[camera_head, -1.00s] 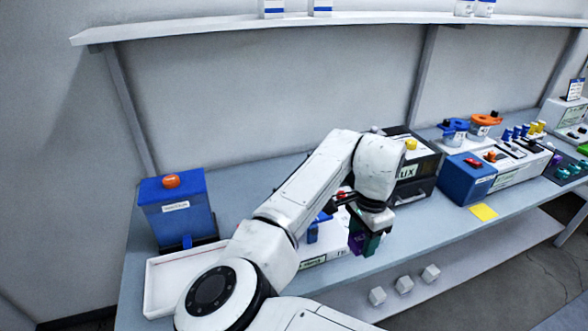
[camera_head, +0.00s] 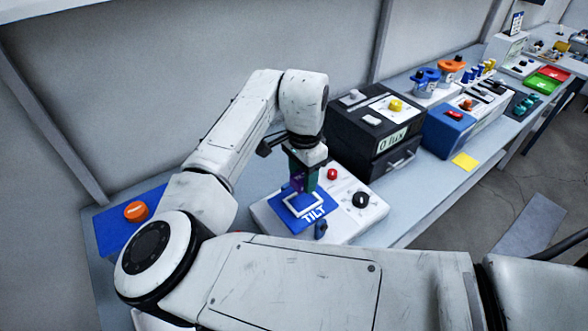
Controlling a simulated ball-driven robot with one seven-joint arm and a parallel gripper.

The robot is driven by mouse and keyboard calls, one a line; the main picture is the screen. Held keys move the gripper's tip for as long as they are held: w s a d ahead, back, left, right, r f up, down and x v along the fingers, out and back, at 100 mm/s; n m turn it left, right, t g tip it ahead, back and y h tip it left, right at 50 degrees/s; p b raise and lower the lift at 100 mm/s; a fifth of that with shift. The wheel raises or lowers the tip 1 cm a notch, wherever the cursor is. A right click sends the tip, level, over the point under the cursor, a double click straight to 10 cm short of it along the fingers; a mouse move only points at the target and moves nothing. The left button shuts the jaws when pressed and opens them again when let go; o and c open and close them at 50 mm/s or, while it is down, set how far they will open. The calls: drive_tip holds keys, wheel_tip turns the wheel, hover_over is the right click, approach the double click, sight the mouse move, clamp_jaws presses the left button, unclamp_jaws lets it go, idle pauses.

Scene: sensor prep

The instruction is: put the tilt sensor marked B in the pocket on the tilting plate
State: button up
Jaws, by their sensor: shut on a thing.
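The tilting plate (camera_head: 331,209) is blue, has the word TILT on it, and sits on a white box. Its pocket (camera_head: 290,212) is a white square frame. My gripper (camera_head: 303,184) points down over the pocket and is shut on a small purple block, the tilt sensor (camera_head: 297,183). No letter can be read on the sensor. Dark green finger parts hide some of it. The sensor is at or just above the pocket's back edge; I cannot tell whether it touches.
A black lux box (camera_head: 345,130) stands close behind on the right.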

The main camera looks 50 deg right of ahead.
sight(302, 202)
drive_tip(key=shift+f+b, duration=1.95)
drive_tip(key=shift+f, duration=0.45)
drive_tip(key=shift+f+p, duration=0.45)
drive_tip(key=shift+f, duration=0.05)
idle(0.6)
drive_tip(key=o, duration=1.2)
drive_tip(key=shift+o, duration=0.3)
drive_tip(key=shift+o, duration=0.9)
